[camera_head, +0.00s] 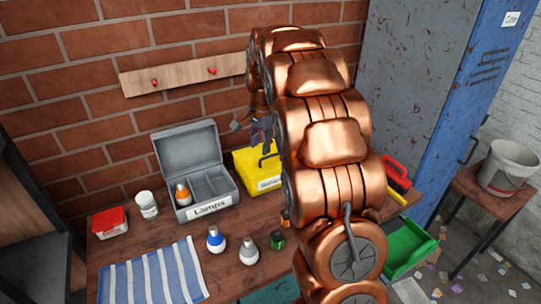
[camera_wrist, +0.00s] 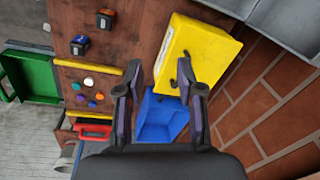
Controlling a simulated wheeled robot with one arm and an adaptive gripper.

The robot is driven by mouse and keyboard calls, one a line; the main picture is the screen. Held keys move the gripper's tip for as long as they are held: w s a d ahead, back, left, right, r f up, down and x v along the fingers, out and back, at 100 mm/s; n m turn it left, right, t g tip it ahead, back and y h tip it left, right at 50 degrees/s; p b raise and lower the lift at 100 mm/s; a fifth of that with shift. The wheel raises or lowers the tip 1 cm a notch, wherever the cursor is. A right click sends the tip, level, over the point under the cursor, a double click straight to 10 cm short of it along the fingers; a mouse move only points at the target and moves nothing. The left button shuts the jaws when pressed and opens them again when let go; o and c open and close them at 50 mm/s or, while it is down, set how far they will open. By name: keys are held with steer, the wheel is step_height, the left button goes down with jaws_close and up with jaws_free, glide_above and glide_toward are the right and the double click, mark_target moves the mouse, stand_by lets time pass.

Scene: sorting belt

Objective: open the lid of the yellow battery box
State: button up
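The yellow battery box (camera_head: 244,160) stands on the wooden workbench against the brick wall, partly hidden behind my arm in the head view. Its lid looks shut. In the wrist view the yellow box (camera_wrist: 205,45) is at the upper right, with a dark handle on its near side close to the right finger. My gripper (camera_wrist: 159,75) is open, with its two dark fingers spread and nothing visible between them. I cannot tell whether a finger touches the handle.
A grey Lamps box (camera_head: 208,208) with raised lid stands left of the yellow box. An open blue bin (camera_wrist: 162,112) is beside it. Loose bulbs (camera_head: 249,251), a battery (camera_head: 277,239), a striped cloth (camera_head: 153,275) and a green bin (camera_head: 408,247) are nearby.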

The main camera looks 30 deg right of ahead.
mark_target(271, 157)
steer(key=w+d+f+m+b, duration=0.1)
steer(key=w+d+f+m, duration=0.35)
steer(key=w+d, duration=0.35)
steer(key=shift+n+t, duration=0.25)
steer(key=shift+t, duration=0.15)
steer(key=shift+w+d+f+p, duration=0.2)
steer(key=shift+f+p, duration=0.25)
steer(key=shift+f, duration=0.95)
steer(key=shift+w+d+f+p, duration=0.1)
steer(key=shift+d+f+p, duration=0.3)
steer(key=shift+f, duration=1)
steer(key=shift+w+d+f+p, duration=0.1)
steer(key=shift+f+p, duration=0.45)
steer(key=shift+f, duration=0.85)
steer(key=shift+c, duration=0.3)
jaws_close()
